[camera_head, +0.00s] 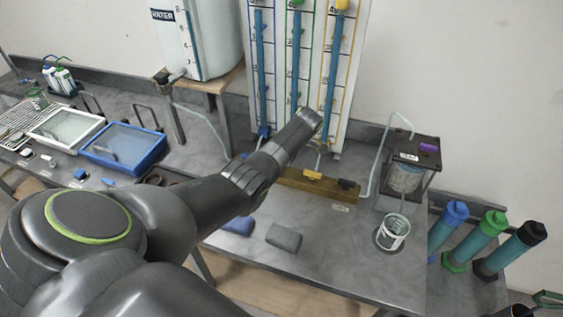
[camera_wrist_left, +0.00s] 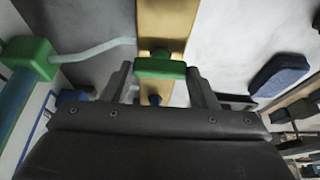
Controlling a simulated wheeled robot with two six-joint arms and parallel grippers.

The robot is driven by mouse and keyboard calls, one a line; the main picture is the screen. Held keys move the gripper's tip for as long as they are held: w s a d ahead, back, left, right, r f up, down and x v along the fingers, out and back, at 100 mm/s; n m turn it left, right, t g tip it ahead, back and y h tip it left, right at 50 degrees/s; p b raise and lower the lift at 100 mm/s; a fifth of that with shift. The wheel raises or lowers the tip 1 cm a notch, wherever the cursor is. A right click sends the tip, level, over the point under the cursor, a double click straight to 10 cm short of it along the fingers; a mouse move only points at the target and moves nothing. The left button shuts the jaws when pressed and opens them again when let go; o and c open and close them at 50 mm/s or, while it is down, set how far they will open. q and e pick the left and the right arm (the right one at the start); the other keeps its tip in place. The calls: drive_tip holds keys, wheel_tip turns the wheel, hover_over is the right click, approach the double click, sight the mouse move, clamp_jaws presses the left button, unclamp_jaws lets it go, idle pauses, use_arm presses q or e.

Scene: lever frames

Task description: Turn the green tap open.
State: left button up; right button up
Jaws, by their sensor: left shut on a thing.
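The green tap (camera_wrist_left: 160,68) shows in the left wrist view as a green bar lying across the tan wooden block (camera_wrist_left: 168,22). My left gripper (camera_wrist_left: 160,84) has one finger on each side of the bar and is shut on it. In the head view my left arm covers the green tap and the gripper's fingers. The wooden block (camera_head: 322,190) shows there beside the arm, with a yellow tap (camera_head: 312,175) and a black tap (camera_head: 346,184) on it. My right gripper is not in view.
A gauge panel (camera_head: 345,70) with blue liquid columns stands behind the block. A white beaker (camera_head: 393,232) and a dark-framed apparatus (camera_head: 408,178) stand to the right. A grey pad (camera_head: 284,237) and a blue pad (camera_head: 238,225) lie in front.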

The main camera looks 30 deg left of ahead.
use_arm(q)
drive_tip(key=shift+a+r, duration=0.1)
drive_tip(key=o, duration=1)
drive_tip(key=p+v, duration=0.2)
drive_tip(key=v, duration=1.5)
drive_tip(key=shift+r+p, duration=0.15)
drive_tip(key=shift+p, duration=0.15)
